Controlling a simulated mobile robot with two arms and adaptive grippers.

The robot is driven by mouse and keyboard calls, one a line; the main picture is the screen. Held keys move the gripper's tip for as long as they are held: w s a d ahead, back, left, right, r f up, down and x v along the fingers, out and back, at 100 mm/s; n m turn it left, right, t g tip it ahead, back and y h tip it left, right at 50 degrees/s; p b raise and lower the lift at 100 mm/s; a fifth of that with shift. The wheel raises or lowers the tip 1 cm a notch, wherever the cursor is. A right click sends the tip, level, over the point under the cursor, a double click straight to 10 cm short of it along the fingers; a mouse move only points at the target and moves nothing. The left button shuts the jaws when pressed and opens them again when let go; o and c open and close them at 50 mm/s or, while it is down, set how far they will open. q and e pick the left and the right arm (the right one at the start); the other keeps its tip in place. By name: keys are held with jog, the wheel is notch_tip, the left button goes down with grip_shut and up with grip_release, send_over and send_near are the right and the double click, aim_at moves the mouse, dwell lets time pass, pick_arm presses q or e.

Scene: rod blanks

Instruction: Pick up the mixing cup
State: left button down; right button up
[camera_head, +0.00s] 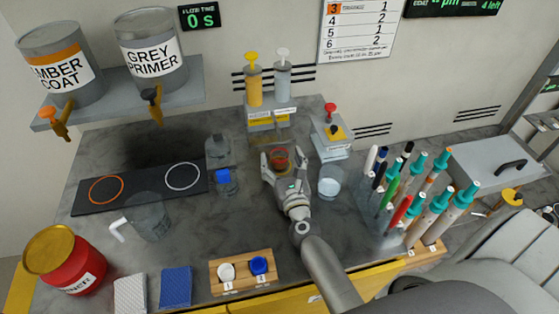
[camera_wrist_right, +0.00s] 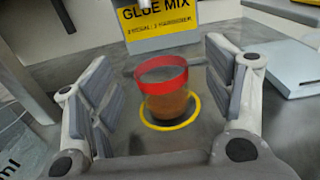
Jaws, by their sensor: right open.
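A small clear cup with a red rim and amber contents (camera_head: 279,157), which looks like the mixing cup, stands upright below the two-pump glue dispenser. In the right wrist view the cup (camera_wrist_right: 164,92) stands inside a yellow ring on the counter. My right gripper (camera_head: 284,165) is open at the cup, its fingers pointing towards the dispenser. In the right wrist view the fingers (camera_wrist_right: 160,85) stand on the left and right of the cup, with gaps on both sides. My left gripper is not in view.
The glue dispenser (camera_head: 270,119) stands just behind the cup. A scale-like device (camera_head: 332,143) and a clear beaker (camera_head: 330,182) are to the right, then a rack of several pens and tools (camera_head: 392,232).

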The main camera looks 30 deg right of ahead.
aim_at(279, 152)
jog(key=x, duration=0.3)
jog(key=shift+w, duration=0.15)
jog(key=c, duration=1)
